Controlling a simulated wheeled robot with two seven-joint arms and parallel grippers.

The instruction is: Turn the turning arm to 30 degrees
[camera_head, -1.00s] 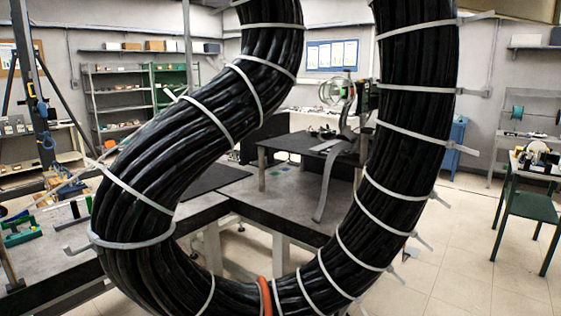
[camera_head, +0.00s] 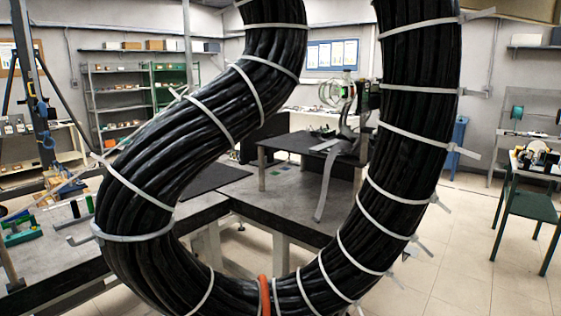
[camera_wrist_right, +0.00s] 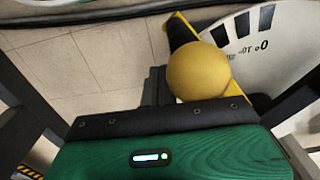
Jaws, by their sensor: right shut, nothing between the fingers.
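The turning arm (camera_wrist_right: 183,30) shows in the right wrist view as a yellow and black bar with a round yellow knob (camera_wrist_right: 198,71). A white dial (camera_wrist_right: 285,45) with black marks and printed numbers lies to its right; the pointer reading cannot be made out. My right gripper (camera_wrist_right: 156,86) has its dark fingers together and empty, just left of the knob in the picture. Whether it touches the knob is unclear. The turning arm is not recognisable in the head view. My left gripper is in no view.
A thick loop of black cables (camera_head: 410,90) with white ties fills the head view. Behind it stand a dark workbench (camera_head: 310,146) with equipment, shelves (camera_head: 120,100) and a green side table (camera_head: 535,202). Tiled floor (camera_head: 450,270) is clear at the right.

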